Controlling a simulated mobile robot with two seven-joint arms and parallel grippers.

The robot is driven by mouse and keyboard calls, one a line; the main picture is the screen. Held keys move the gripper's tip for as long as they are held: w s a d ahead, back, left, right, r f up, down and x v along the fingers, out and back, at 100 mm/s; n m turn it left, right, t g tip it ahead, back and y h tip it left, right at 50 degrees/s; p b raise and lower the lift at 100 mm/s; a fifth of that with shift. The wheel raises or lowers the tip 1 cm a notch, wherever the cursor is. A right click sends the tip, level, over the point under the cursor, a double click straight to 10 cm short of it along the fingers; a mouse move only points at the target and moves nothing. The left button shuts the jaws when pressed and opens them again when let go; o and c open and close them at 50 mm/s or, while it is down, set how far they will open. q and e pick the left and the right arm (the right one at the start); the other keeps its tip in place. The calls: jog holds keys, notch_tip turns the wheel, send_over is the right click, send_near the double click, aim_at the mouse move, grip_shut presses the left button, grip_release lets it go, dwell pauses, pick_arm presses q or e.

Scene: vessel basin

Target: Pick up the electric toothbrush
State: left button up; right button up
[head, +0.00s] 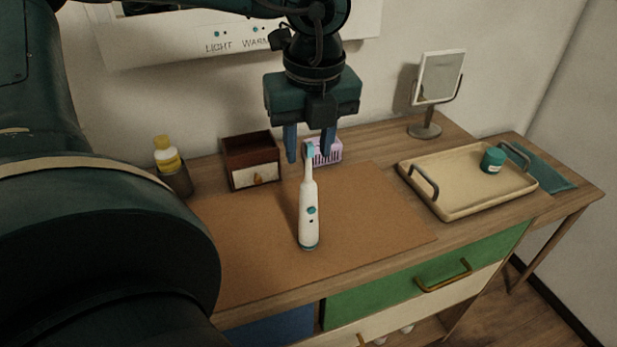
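The electric toothbrush (309,215) stands upright on the brown mat (370,220) in the head view. It is white with a blue button and a light blue brush head at the top. My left gripper (308,158) points down with its two blue fingers apart. In the picture its fingertips are on either side of the brush head. I cannot tell from this one view whether the fingers are around the brush or behind it. No contact shows. My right gripper is not in view.
A small brown drawer box (252,160) and a pink basket (330,153) stand behind the mat. A cup with a yellow-capped bottle (167,155) is at the left. A handled tray (460,211) holding a teal jar (492,161), and a mirror (440,78), are at the right.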

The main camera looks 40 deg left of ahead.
aim_at(308, 200)
pick_arm(q)
jog(key=shift+w+a+f, duration=0.1)
jog(key=shift+f, duration=0.55)
jog(key=shift+w+a+f, duration=0.1)
jog(key=shift+f, duration=0.55)
jog(key=shift+c, duration=0.5)
grip_shut()
